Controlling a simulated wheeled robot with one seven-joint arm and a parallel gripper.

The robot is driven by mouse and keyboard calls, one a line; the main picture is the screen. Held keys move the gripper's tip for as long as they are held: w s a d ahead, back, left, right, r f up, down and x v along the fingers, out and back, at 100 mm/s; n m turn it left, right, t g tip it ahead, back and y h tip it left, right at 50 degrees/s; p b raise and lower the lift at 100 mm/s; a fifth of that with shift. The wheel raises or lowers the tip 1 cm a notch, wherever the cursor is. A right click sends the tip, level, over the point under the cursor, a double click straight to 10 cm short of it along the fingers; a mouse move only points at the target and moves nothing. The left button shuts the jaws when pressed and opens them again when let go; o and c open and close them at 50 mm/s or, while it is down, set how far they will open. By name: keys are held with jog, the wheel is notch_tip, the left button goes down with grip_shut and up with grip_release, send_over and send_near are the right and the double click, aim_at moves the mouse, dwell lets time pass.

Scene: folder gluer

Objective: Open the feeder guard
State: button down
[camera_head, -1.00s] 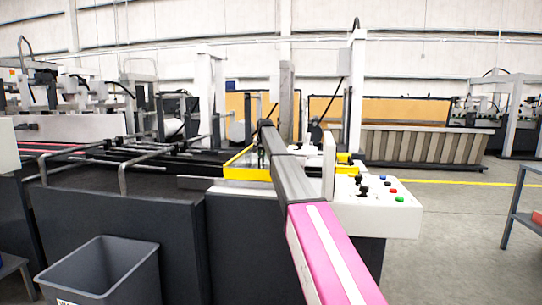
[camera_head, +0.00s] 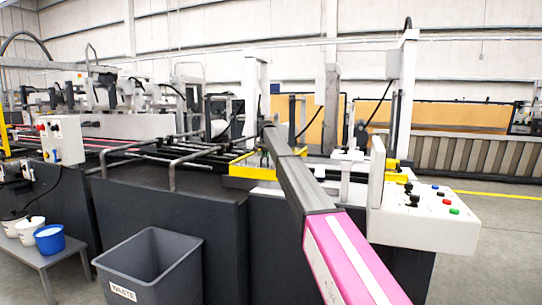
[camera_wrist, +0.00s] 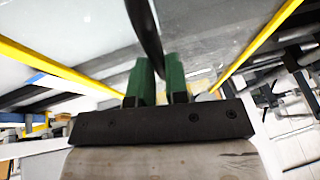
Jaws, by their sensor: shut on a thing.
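The feeder guard (camera_head: 252,172) shows in the head view as a yellow-edged frame on the dark machine, partly hidden behind my arm. In the wrist view its yellow bars (camera_wrist: 60,66) run along both sides of a grey, see-through-looking panel. A dark curved handle (camera_wrist: 146,32) comes down from the top between the green fingers. My gripper (camera_wrist: 159,68) is shut on this handle. In the head view the gripper lies at the far end of my arm, and its fingers are too small and covered to make out.
A control box (camera_head: 425,220) with coloured buttons stands right of my arm, beside an upright white plate (camera_head: 376,172). A grey waste bin (camera_head: 150,268) stands in front of the machine. A low table (camera_head: 50,258) with buckets is at left. Open floor lies at right.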

jog(key=shift+w+a, duration=0.1)
jog(key=shift+a, duration=0.2)
jog(key=c, duration=1.1)
grip_release()
jog(key=shift+a, duration=0.1)
jog(key=shift+r, duration=0.1)
jog(key=shift+r, duration=0.2)
jog(key=v, duration=1)
jog(key=shift+r, duration=0.1)
jog(key=shift+s, duration=0.25)
